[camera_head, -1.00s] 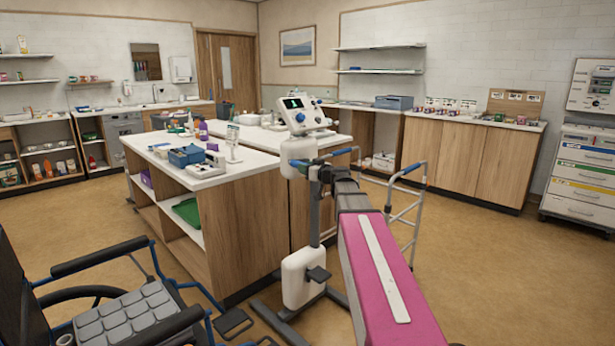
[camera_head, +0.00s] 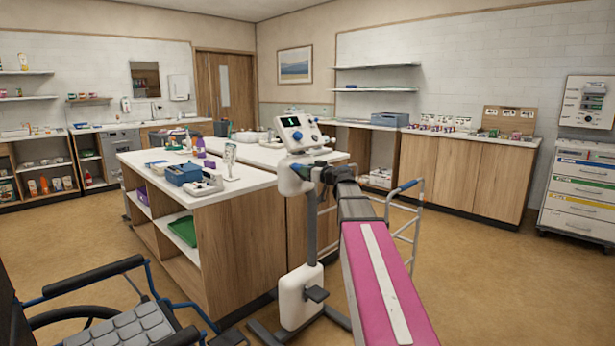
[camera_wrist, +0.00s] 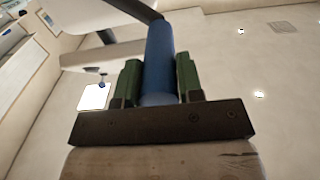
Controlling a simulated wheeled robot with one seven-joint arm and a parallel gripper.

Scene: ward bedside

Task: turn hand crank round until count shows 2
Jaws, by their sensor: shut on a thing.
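The hand crank machine (camera_head: 301,130) stands on a post with a white display head and a small dark screen (camera_head: 291,122). The number on the screen is too small to read. A blue crank handle (camera_wrist: 160,65) fills the space between the green pads of my gripper (camera_wrist: 159,82) in the wrist view. My gripper is shut on this handle. In the head view my gripper (camera_head: 328,173) is at the machine, just below the display head, and my arm hides much of the crank.
A wood-sided island counter (camera_head: 230,225) with a blue bin (camera_head: 184,174) stands just left of the machine. A wheelchair (camera_head: 110,310) is at the lower left. A walking frame (camera_head: 408,215) stands behind my arm on the right. The floor on the right is clear.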

